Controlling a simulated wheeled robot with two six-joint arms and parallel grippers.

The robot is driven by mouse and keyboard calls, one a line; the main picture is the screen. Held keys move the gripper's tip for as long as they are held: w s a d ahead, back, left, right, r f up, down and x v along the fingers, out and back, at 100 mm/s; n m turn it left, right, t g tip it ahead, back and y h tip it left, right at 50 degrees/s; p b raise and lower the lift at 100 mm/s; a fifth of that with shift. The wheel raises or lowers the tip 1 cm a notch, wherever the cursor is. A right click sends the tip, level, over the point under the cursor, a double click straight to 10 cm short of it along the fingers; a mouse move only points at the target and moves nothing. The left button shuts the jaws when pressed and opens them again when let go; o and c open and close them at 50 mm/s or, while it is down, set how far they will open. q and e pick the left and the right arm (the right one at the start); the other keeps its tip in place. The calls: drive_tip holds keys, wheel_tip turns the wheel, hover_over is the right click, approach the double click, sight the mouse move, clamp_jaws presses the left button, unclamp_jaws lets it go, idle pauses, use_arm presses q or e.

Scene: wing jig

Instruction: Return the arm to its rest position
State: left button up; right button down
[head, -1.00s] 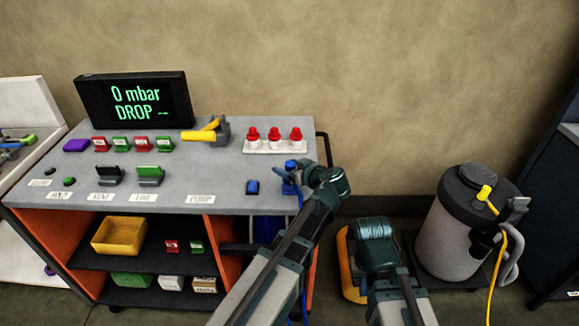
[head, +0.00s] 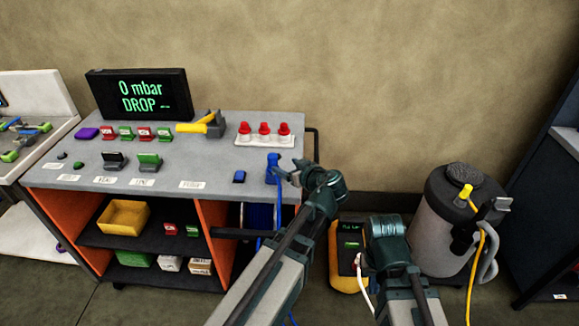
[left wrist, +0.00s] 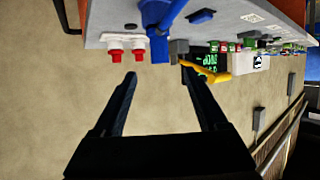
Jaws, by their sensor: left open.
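My left arm reaches up from the bottom of the head view. Its gripper (head: 290,174) is at the front right corner of the grey cart top (head: 215,160), just right of a blue fitting (head: 272,168) with a blue hose. In the left wrist view the left gripper (left wrist: 158,76) is open, with nothing between its fingers. The blue fitting (left wrist: 158,42) shows beyond the fingertips there, apart from them. My right arm (head: 388,245) shows at the bottom, right of centre; its gripper cannot be seen.
The cart carries a display (head: 138,94) reading 0 mbar DROP, a yellow-handled valve (head: 200,125) and red caps (head: 264,129). A yellow-cased meter (head: 346,250) and a grey canister (head: 447,225) with a yellow hose stand to the right. Bare wall lies behind.

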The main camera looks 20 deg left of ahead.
use_arm(q)
drive_tip(key=s+d+f+m+g+h, duration=0.4)
drive_tip(key=s+d+f+m, duration=0.2)
drive_tip(key=s+d, duration=0.3)
drive_tip(key=s+d+f+m+g+h, duration=0.4)
drive_tip(key=s+d+f+m, duration=0.3)
drive_tip(key=s+d, duration=0.3)
drive_tip(key=s+m+h, duration=0.1)
drive_tip(key=s, duration=0.2)
drive_tip(key=shift+f+g, duration=0.2)
drive_tip(key=shift+g, duration=0.2)
idle(0.7)
